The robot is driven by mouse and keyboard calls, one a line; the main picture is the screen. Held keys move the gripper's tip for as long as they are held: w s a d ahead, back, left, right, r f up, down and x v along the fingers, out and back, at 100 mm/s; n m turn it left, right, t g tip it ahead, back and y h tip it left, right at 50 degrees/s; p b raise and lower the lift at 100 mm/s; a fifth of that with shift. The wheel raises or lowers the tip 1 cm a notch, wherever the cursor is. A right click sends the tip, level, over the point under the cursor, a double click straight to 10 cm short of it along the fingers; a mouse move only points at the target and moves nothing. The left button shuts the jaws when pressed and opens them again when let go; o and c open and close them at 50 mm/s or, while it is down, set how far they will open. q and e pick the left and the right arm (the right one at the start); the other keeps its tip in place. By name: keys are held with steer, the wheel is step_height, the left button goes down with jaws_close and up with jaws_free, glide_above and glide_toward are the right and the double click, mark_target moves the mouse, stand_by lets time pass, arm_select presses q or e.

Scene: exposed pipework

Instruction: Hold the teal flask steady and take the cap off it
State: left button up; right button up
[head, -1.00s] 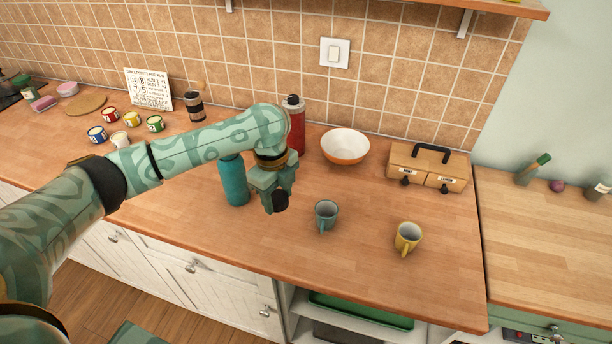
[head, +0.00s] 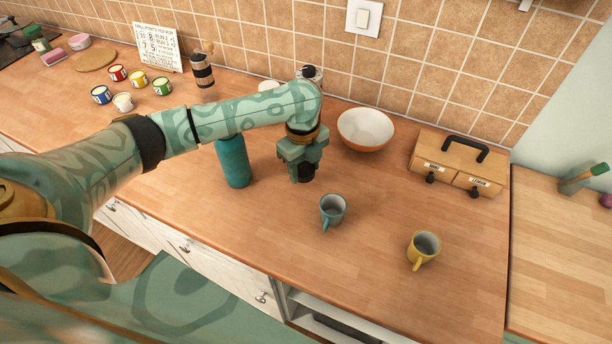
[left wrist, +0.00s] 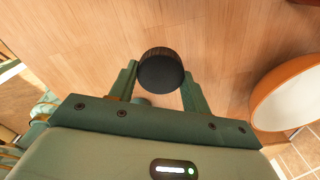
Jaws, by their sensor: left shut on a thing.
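The teal flask (head: 234,163) stands upright on the wooden counter, left of my left gripper (head: 304,168). My forearm hides its top in the head view. My left gripper is shut on a black round cap (left wrist: 161,70), which sits between its two fingers in the left wrist view; the cap also shows dark below the fingers in the head view. The gripper and cap are to the right of the flask, apart from it. My right gripper is not in view.
A teal mug (head: 332,211) and a yellow mug (head: 423,249) stand in front and to the right. An orange-white bowl (head: 365,130) and a wooden drawer box (head: 457,165) are behind. Open counter lies around the mugs.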

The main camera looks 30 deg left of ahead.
mark_target(304, 169)
arm_select(q)
step_height(304, 169, down, 4)
steer(key=shift+r+b, duration=0.25)
steer(key=shift+b, duration=0.35)
steer(key=shift+f, duration=0.1)
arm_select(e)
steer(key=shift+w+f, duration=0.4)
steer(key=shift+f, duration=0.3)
arm_select(q)
steer(key=o, duration=1.1)
steer(key=r+p, duration=0.4)
steer(key=r, duration=0.8)
steer(key=shift+a+r+p, duration=0.15)
steer(key=shift+a+p, duration=0.05)
steer(key=shift+p, duration=0.15)
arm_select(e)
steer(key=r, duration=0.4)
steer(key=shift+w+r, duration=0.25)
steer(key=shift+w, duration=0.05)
